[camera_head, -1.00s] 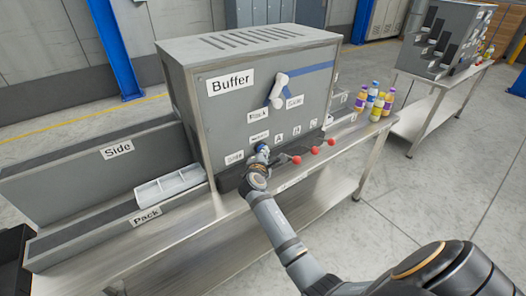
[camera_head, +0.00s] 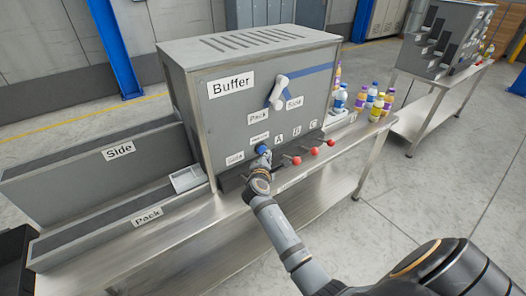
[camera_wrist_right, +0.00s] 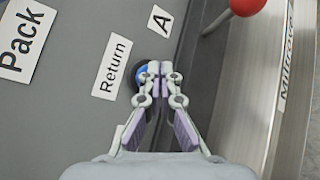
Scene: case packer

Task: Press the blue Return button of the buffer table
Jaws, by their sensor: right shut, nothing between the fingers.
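The grey Buffer machine (camera_head: 230,110) stands on a steel table. The blue Return button (camera_head: 262,149) is low on its front face, just beyond the tip of my right gripper (camera_head: 263,160). In the right wrist view the blue button (camera_wrist_right: 141,76) shows partly behind the closed fingertips of my right gripper (camera_wrist_right: 157,72), next to the Return label (camera_wrist_right: 112,67). My right gripper is shut and empty. Whether the fingertips touch the button cannot be told. My left gripper is not in view.
Red-knobbed levers (camera_head: 296,160) stick out just right of my gripper. A white switch handle (camera_head: 278,91) is above. Several bottles (camera_head: 374,100) stand to the right. A white tray (camera_head: 187,179) sits by the Pack lane (camera_head: 120,222) at left.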

